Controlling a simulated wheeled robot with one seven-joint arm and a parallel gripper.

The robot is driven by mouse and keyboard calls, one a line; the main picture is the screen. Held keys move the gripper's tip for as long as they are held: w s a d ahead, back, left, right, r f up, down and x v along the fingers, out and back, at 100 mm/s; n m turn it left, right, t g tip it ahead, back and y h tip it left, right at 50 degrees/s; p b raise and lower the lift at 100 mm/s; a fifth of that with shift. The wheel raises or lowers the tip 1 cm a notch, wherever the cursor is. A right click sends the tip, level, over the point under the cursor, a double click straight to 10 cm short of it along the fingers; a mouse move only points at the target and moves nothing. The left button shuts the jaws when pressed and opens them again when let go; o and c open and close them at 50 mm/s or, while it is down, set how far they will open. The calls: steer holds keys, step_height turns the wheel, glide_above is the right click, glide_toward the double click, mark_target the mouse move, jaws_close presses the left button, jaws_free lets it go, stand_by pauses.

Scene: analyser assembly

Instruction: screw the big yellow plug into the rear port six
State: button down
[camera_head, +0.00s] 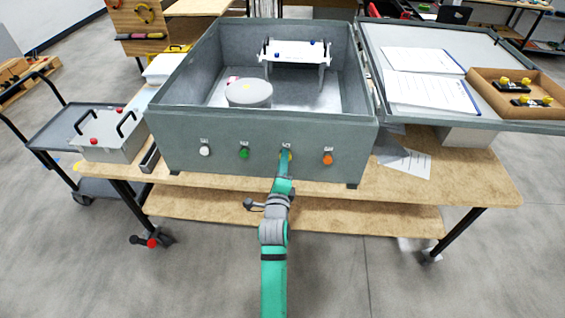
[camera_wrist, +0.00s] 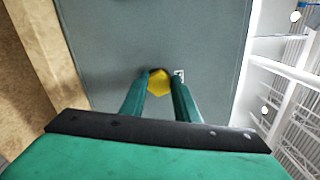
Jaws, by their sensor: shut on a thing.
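The big yellow plug (camera_wrist: 158,83) sits between the two fingertips of my gripper (camera_wrist: 161,88) in the wrist view, against the grey wall of the analyser box. My gripper is shut on it. In the head view the plug (camera_head: 286,154) shows only as a small yellow patch at the box's front wall, mostly hidden by my gripper (camera_head: 285,160). It is in line with the row of ports, below a small label (camera_head: 285,146). How deep it sits in the port cannot be seen.
White (camera_head: 205,150), green (camera_head: 243,152) and orange (camera_head: 327,158) plugs sit in the same wall (camera_head: 180,130). The box stands on a wooden table (camera_head: 450,180). A grey case (camera_head: 107,140) is at the left; a cardboard tray (camera_head: 482,88) is at the right.

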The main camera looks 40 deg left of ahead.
steer(key=shift+w+d+r, duration=0.15)
steer(key=shift+d+r, duration=0.05)
steer(key=shift+r, duration=0.3)
steer(key=m, duration=0.6)
steer(key=shift+r, duration=0.1)
steer(key=c, duration=1.2)
jaws_free()
steer(key=shift+f, duration=0.2)
steer(key=v, duration=0.7)
steer(key=shift+f, duration=0.2)
steer(key=shift+a, duration=0.1)
